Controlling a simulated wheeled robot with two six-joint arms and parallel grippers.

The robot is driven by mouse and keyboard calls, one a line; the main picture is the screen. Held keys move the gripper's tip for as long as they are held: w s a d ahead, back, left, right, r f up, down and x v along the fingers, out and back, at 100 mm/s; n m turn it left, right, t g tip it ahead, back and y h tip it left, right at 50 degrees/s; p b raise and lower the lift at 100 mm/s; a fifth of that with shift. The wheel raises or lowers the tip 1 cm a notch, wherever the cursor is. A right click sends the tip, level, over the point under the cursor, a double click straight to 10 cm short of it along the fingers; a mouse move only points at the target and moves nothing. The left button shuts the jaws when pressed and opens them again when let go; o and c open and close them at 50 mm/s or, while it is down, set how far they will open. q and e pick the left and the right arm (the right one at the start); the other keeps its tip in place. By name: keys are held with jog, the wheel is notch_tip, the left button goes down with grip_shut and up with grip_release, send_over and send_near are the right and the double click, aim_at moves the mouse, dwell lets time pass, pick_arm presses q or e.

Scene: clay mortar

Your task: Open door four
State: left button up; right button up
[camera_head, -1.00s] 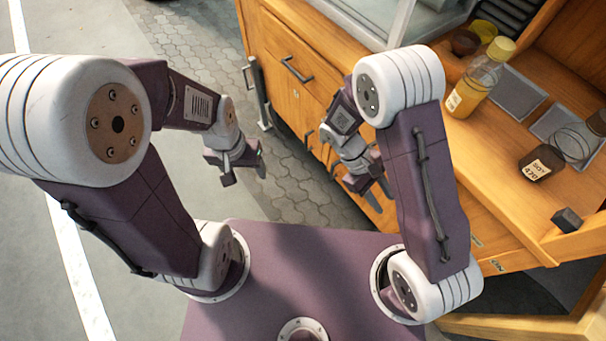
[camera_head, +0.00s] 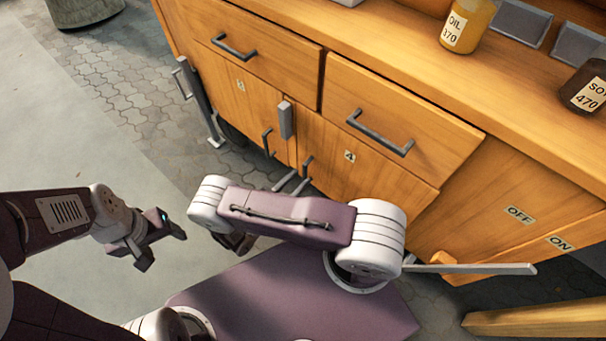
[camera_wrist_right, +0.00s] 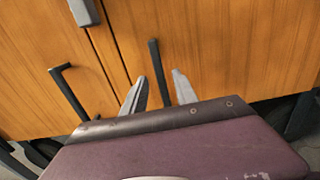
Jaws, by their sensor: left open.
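Door four (camera_head: 345,178) is a wooden cabinet door marked 4, shut, below a drawer. Its dark vertical bar handle (camera_head: 307,166) is near its left edge; in the right wrist view the handle (camera_wrist_right: 156,62) shows upright. My right gripper (camera_head: 290,182) is at this handle, mostly behind my forearm in the head view. In the right wrist view its two grey fingers (camera_wrist_right: 159,76) are apart, one on each side of the handle, with gaps showing. My left gripper (camera_head: 166,250) is open and empty over the floor at left, away from the cabinet.
A neighbouring door with its own handle (camera_head: 267,142) is close to the left, and a grey block (camera_head: 286,119) sits above the seam. Drawers with bar handles (camera_head: 380,132) are above. Bottles (camera_head: 466,25) stand on the counter.

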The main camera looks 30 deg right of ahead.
aim_at(304, 175)
jog(key=shift+b+x, duration=0.35)
jog(key=shift+x, duration=1.5)
grip_shut()
